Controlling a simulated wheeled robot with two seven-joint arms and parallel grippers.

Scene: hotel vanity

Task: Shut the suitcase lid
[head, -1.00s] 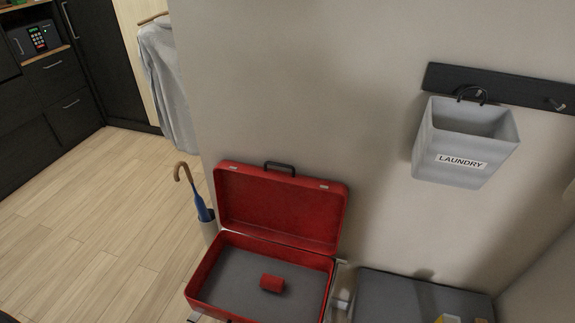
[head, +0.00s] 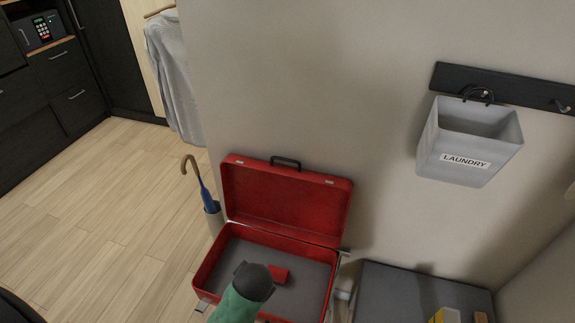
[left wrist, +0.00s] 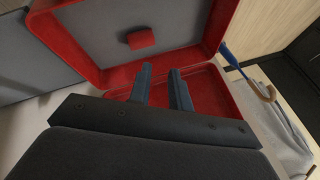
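The red suitcase stands open, its lid (head: 285,198) raised near the wall with a dark handle on the lid's top edge. Its grey-lined base (head: 310,287) holds a small red block (head: 279,274), partly hidden by my left arm. The base (left wrist: 85,30) and block (left wrist: 140,38) also show in the left wrist view, with the lid's red inside (left wrist: 212,92) below them. My left gripper (left wrist: 159,72) is open and empty, its two dark fingers apart in front of the suitcase. In the head view my green arm covers the base's front middle, and the fingers cannot be made out. My right gripper is not in view.
A blue umbrella (head: 207,196) in a holder stands just left of the suitcase. A grey bench (head: 400,290) with a yellow item (head: 447,315) is on the right. A laundry bin (head: 468,145) hangs on the wall. The wooden floor at left is clear.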

